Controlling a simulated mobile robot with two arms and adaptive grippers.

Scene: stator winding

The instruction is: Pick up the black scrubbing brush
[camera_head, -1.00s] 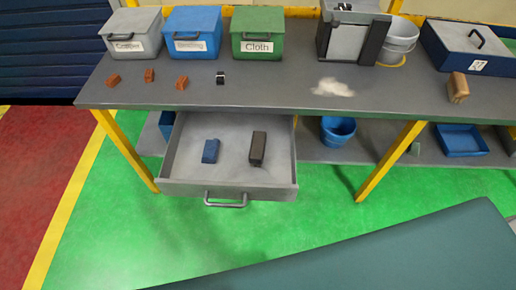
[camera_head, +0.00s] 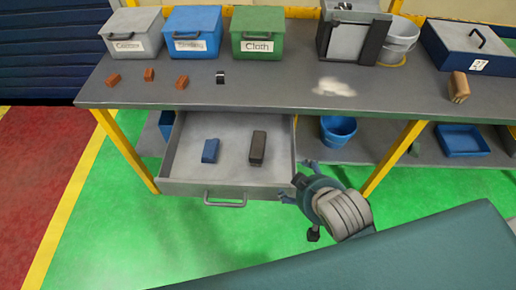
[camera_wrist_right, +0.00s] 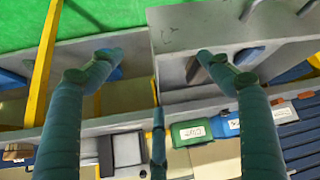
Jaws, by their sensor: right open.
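The black scrubbing brush (camera_head: 257,148) lies in the right part of the open grey drawer (camera_head: 226,187), its long side pointing away from me. A blue block-shaped item (camera_head: 210,151) lies to its left, apart from it. My right gripper (camera_head: 294,182) is at the drawer's front right corner, to the right of the brush and nearer to me. It is open and empty. My left gripper is not in view.
The drawer hangs under a grey workbench (camera_head: 270,95). Labelled grey, blue and green boxes (camera_head: 257,30) stand at its back. Small brown blocks (camera_head: 181,82), white powder (camera_head: 334,88) and a tan block (camera_head: 459,87) lie on top. A yellow leg (camera_head: 390,160) stands right of the drawer.

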